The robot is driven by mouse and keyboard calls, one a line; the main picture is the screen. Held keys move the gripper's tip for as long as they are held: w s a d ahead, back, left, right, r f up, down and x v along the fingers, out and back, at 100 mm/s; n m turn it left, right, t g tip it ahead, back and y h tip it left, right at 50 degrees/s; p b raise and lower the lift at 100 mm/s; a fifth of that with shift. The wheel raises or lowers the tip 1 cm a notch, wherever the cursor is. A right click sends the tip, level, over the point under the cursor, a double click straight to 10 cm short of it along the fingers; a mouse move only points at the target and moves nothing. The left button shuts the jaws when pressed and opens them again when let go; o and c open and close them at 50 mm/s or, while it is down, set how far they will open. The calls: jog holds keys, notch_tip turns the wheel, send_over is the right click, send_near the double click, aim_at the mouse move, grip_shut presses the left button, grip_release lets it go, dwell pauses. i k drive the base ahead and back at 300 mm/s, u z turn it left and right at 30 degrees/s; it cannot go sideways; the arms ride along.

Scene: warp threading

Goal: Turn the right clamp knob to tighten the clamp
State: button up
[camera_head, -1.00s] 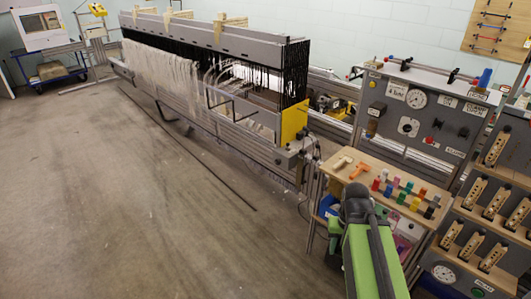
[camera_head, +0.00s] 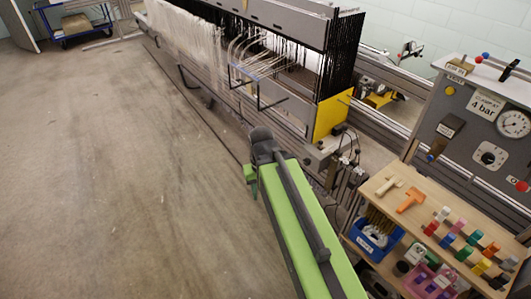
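The long grey loom frame (camera_head: 222,105) with pale warp threads (camera_head: 190,38) and black heddles (camera_head: 343,55) runs from upper left to centre. A yellow plate (camera_head: 331,115) marks its near right end. Small grey fittings (camera_head: 318,153) and cables sit below that plate. I cannot make out a clamp knob for certain among them. My green arm reaches up from the lower edge, its dark joint in front of the loom's lower right part. My gripper is not visible beyond that joint, and I cannot see it touching anything.
A wooden-topped bench (camera_head: 377,189) at right holds a beige and an orange T-shaped piece (camera_head: 410,198) and several coloured pegs. A blue bin (camera_head: 374,241) sits below. A grey panel (camera_head: 462,160) with gauges stands behind. The floor (camera_head: 110,190) at left is clear.

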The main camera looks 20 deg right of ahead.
aim_at(306, 161)
jog(key=u, duration=0.65)
jog(key=i, duration=0.9)
jog(key=u, duration=0.5)
jog(key=k, duration=0.6)
jog(key=z, duration=0.4)
jog(key=k, duration=0.1)
jog(key=u, duration=0.5)
jog(key=i, duration=0.7)
jog(key=z, duration=0.05)
